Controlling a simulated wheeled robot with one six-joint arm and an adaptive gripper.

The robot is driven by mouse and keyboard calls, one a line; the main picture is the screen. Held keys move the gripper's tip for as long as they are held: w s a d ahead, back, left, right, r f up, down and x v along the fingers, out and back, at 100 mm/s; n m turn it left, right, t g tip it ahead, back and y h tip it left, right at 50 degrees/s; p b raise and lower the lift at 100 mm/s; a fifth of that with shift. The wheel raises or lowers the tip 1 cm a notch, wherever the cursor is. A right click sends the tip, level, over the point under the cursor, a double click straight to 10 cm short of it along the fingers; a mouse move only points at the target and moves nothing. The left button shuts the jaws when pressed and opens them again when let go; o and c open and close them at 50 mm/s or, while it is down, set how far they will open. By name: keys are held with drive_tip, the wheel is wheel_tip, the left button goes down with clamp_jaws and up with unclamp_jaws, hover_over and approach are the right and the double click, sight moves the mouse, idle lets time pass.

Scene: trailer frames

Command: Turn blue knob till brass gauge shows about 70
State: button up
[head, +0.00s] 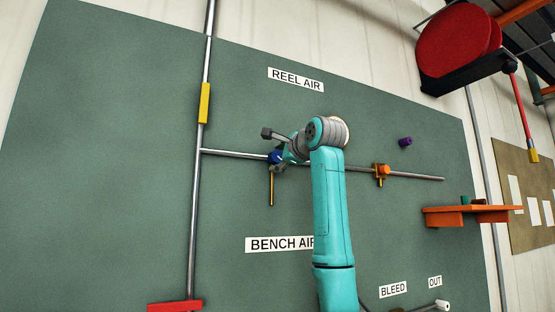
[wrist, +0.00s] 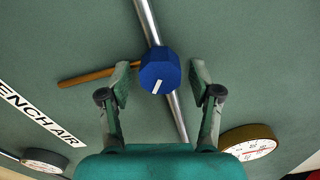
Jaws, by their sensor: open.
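The blue knob (wrist: 160,70) sits on a grey pipe in the wrist view, with a white mark on its face towards the lower edge. My gripper (wrist: 160,79) is open, with one finger on each side of the knob; gaps show between fingers and knob. The brass-rimmed gauge (wrist: 248,142) is at the lower right of the wrist view, its white dial seen at a slant; I cannot read its value. In the head view the blue knob (head: 275,157) is partly covered by my gripper (head: 283,157).
A brass-coloured rod (head: 272,188) hangs by the blue knob. A dark-rimmed gauge (wrist: 45,160) is at the wrist view's lower left. An orange knob (head: 383,170) is farther right on the pipe (head: 425,177), below a purple knob (head: 405,142). An orange shelf (head: 470,211) juts out at right.

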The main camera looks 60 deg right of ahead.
drive_tip(key=v, duration=1.1)
drive_tip(key=shift+a, duration=0.1)
